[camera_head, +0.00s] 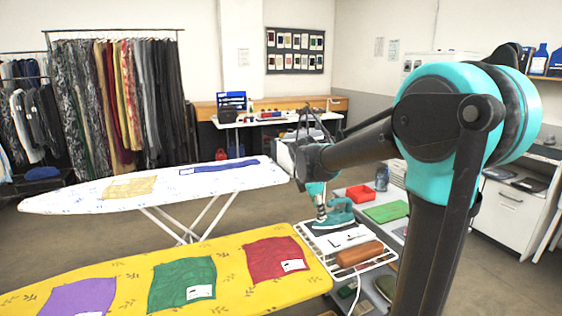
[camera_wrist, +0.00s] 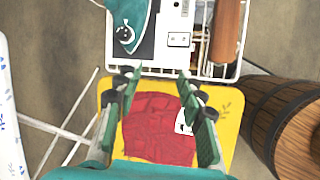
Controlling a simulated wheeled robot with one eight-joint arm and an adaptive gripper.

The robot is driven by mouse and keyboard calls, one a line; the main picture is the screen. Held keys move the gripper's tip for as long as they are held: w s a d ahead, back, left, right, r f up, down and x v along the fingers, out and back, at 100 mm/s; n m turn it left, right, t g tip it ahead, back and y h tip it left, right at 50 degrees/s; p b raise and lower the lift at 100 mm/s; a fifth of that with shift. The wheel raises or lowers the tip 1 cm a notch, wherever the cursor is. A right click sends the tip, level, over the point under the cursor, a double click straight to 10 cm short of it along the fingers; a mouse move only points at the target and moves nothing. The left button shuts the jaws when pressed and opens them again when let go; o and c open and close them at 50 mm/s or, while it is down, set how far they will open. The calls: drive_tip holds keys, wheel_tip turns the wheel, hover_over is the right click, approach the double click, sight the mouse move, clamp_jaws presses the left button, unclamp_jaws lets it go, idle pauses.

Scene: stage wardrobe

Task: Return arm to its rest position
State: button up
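My arm reaches out over the end of the yellow ironing board (camera_head: 215,240) in the head view. My gripper is open and empty in the wrist view (camera_wrist: 159,76), with its two fingers well apart. A red cloth (camera_wrist: 158,130) with a white label lies flat on the yellow board and shows below and between the fingers. It also shows in the head view (camera_head: 272,259). A teal iron (camera_wrist: 130,22) stands on the white rack beyond the fingertips, and it appears near my arm's end in the head view (camera_head: 338,214).
A brown roll (camera_head: 359,253) lies on the rack (camera_head: 330,262). Purple (camera_head: 80,299) and green (camera_head: 182,283) cloths lie on the yellow board. A white ironing board (camera_head: 80,198) stands behind. A wooden barrel (camera_wrist: 283,112) is at the right of the wrist view.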

drive_tip(key=s+d+f+m+y, duration=0.1)
drive_tip(key=s+d+f+m, duration=0.1)
drive_tip(key=s+f+m, duration=0.3)
drive_tip(key=s+d+f+m+y, duration=0.1)
drive_tip(key=s+f+m, duration=0.3)
drive_tip(key=s+m, duration=0.4)
drive_tip(key=s+d+f+m+y, duration=0.1)
drive_tip(key=s+d+f+m, duration=0.2)
drive_tip(key=s, duration=0.7)
wheel_tip(320, 180, down, 3)
drive_tip(key=m, duration=0.3)
drive_tip(key=shift+s+d+r+m+t, duration=0.2)
drive_tip(key=shift+s+m+t, duration=0.1)
drive_tip(key=shift+s, duration=0.1)
